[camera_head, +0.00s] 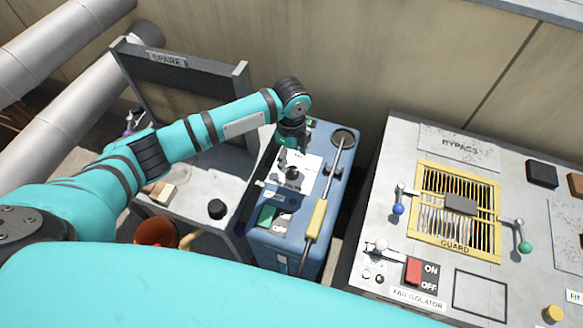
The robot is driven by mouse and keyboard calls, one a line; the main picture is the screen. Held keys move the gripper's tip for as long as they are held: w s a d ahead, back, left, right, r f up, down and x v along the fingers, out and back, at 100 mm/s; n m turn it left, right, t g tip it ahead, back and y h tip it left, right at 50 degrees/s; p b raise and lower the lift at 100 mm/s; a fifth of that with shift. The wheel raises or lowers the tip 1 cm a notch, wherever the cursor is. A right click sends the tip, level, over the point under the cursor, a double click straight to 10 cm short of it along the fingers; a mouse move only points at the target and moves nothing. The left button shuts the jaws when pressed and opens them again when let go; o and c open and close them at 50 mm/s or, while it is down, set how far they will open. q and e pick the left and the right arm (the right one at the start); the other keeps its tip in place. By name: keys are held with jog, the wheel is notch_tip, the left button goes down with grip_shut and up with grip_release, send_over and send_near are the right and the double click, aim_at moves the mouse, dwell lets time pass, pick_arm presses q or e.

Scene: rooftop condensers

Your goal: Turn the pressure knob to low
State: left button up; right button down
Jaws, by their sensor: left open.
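A blue unit (333,193) stands in the middle, with a white label plate (309,165) on its top. A small dark knob-like part (292,174) shows on this plate, just below my left gripper; I take it for the pressure knob. Its pointer and the label's words are too small to read. My left gripper (287,160) is open and points down over the plate. Whether its fingers touch the knob I cannot tell, since the wrist and fingers hide part of it. My right gripper is not in view.
A yellow-handled lever (316,219) lies along the blue unit's right side. A green switch (267,214) is at its front. The left bench has a SPARE board (180,72) and a black round piece (217,209). A panel with a yellow GUARD grille (427,228) stands right.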

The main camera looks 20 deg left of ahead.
aim_at(292, 171)
pick_arm(q)
notch_tip(292, 171, down, 6)
jog(key=shift+f, duration=0.55)
jog(key=shift+c, duration=0.6)
jog(key=c, duration=1)
jog(key=shift+d+r+n+p, duration=0.1)
jog(key=shift+r+n+p, duration=0.05)
jog(key=shift+n+p, duration=0.85)
jog(key=n+p, duration=0.1)
jog(key=n, duration=0.1)
jog(key=shift+n+p, duration=0.3)
jog(key=shift+p, duration=0.1)
jog(key=n+p, duration=0.2)
jog(key=n, duration=0.1)
jog(key=shift+s+n, duration=0.1)
jog(key=shift+n, duration=0.2)
jog(key=n+p, duration=0.2)
jog(key=n, duration=0.1)
jog(key=shift+n, duration=0.3)
jog(key=n+p, duration=0.2)
jog(key=n, duration=0.4)
jog(key=shift+p, duration=0.4)
jog(key=n+p, duration=0.1)
jog(key=n, duration=0.5)
jog(key=shift+d, duration=0.1)
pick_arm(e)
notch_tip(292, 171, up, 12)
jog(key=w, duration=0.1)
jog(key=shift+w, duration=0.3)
